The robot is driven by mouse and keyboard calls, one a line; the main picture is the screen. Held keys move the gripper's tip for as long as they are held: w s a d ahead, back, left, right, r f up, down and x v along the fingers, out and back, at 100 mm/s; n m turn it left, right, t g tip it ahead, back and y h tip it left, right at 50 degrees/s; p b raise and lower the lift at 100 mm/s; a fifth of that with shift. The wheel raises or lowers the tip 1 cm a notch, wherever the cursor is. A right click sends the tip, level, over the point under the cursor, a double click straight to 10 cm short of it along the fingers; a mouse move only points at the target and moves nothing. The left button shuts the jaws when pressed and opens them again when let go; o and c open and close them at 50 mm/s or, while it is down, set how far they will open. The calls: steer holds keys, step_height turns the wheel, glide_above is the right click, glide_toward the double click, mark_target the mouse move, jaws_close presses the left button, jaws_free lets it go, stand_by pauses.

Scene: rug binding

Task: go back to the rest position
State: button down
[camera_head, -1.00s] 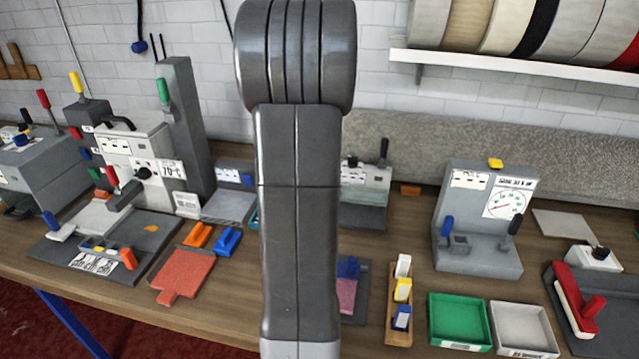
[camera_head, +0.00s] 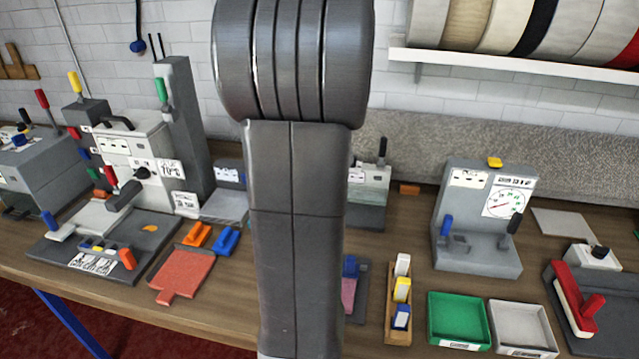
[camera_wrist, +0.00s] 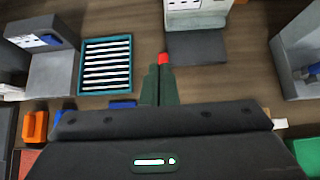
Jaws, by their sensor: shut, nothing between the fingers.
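My gripper (camera_wrist: 160,85) shows in the wrist view, its two dark green fingers together over the wooden bench, with nothing visibly held. A small red patch (camera_wrist: 163,58) shows at the fingertips; I cannot tell what it belongs to. A teal-edged tray with white stripes (camera_wrist: 106,38) lies left of the fingers. A grey device with a flat base (camera_wrist: 197,46) stands beyond them to the right. In the head view my arm fills the middle and hides the bench behind it; the gripper itself is not visible there.
A grey press machine (camera_head: 135,150) stands on the left, with a red plate (camera_head: 182,272) before it. A gauge box (camera_head: 477,220), a green tray (camera_head: 459,321) and a wooden holder with coloured blocks (camera_head: 398,310) are on the right. A shelf of rolls (camera_head: 520,65) hangs above.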

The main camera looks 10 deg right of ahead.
steer(key=shift+f, duration=0.15)
stand_by(0.3)
steer(key=shift+w+d+f, duration=0.15)
steer(key=shift+w+f, duration=0.3)
steer(key=shift+f, duration=0.3)
steer(key=shift+w+d+f, duration=0.1)
steer(key=shift+w+f, duration=0.3)
steer(key=shift+f, duration=0.35)
steer(key=shift+w+d+f, duration=0.15)
steer(key=shift+w+f, duration=0.3)
steer(key=shift+f, duration=0.3)
steer(key=shift+r, duration=0.15)
steer(key=shift+w+d+f, duration=0.15)
steer(key=shift+w+f, duration=0.3)
steer(key=shift+f, duration=0.4)
steer(key=shift+w+d+f, duration=0.15)
steer(key=shift+w+f, duration=0.25)
steer(key=shift+f, duration=0.45)
stand_by(0.5)
